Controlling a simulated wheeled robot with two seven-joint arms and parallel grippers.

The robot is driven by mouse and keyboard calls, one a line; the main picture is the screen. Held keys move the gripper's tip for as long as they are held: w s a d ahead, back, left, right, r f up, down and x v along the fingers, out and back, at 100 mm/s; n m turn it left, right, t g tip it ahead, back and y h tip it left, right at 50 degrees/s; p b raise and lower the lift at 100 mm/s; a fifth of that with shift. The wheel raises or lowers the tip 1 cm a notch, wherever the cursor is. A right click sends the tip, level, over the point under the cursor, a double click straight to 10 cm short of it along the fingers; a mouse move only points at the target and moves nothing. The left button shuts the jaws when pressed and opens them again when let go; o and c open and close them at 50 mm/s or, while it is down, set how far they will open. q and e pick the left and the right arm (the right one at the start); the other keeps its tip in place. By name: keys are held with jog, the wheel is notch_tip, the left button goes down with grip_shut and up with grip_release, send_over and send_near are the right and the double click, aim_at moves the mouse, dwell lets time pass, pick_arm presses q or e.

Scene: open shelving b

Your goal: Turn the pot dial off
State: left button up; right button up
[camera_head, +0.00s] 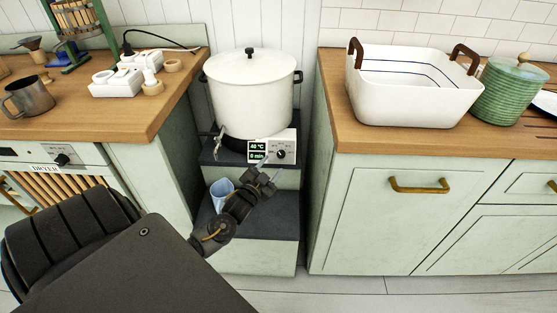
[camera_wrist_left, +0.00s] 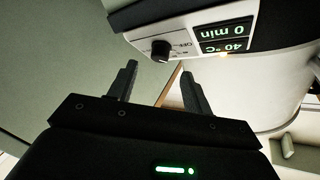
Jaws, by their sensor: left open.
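The white lidded pot (camera_head: 250,90) stands on a dark shelf between two counters. Its control box (camera_head: 270,147) has a small black dial (camera_head: 281,155) right of green readouts. In the left wrist view the dial (camera_wrist_left: 161,50) shows upside down, with an OFF marking close by and readouts of 40 °C and 0 min. The dial's exact setting is too small to tell. My left gripper (camera_head: 267,181) is open and empty, just below and in front of the dial. In the wrist view its fingers (camera_wrist_left: 158,76) are spread and apart from the dial. My right gripper is out of view.
A metal tap (camera_head: 220,142) sticks out at the pot's lower left. Wooden counters flank the narrow gap; a white basin (camera_head: 411,95) sits on the right one.

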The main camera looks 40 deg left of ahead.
aim_at(280, 157)
pick_arm(q)
jog(key=x, duration=0.4)
jog(key=shift+w, duration=0.1)
jog(key=shift+w+a, duration=0.2)
jog(key=shift+w, duration=0.45)
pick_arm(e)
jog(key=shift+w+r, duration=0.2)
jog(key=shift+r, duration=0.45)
pick_arm(q)
jog(key=shift+c, duration=0.4)
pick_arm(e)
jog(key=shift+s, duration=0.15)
pick_arm(q)
jog(key=c, duration=0.7)
jog(key=shift+d, duration=0.15)
jog(key=shift+c, duration=0.9)
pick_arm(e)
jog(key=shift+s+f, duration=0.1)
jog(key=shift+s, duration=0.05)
